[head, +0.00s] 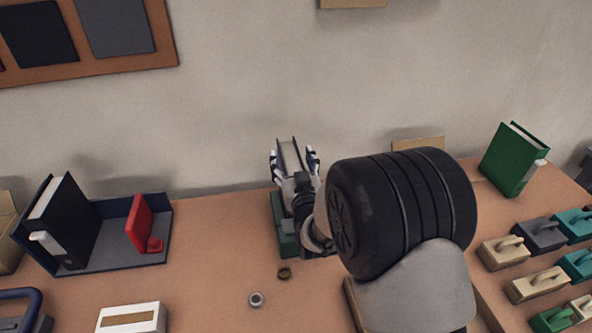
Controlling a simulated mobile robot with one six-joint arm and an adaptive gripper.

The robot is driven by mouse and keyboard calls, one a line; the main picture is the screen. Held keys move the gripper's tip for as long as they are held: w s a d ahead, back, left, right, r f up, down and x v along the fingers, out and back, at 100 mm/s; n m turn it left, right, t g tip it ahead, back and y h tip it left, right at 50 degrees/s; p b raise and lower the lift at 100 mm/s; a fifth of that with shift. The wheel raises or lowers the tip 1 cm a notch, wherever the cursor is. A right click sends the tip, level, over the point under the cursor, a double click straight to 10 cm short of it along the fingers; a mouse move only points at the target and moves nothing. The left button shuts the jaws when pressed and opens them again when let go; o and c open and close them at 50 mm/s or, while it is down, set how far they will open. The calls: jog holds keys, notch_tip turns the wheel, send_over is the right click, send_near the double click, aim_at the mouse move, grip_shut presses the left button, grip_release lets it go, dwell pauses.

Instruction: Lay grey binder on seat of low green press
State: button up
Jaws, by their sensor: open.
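A thin binder with dark grey covers and pale page edges (290,155) shows between the fingers of my gripper (295,163). It looks close to upright, at the back of the table near the wall. My gripper is open, with one finger on each side of the binder; whether either touches it I cannot tell. The low green press (287,240) stands just below and behind my gripper in the picture. My gripper and wrist hide much of it, including most of its seat. Whether the binder rests on the seat cannot be seen.
A green binder (514,158) stands at right, behind several handled blocks (540,235). Two small rings (257,299) lie in front of the press.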

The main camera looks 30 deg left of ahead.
jog(key=v, duration=1.1)
jog(key=shift+s+d, duration=0.15)
jog(key=shift+s, duration=0.05)
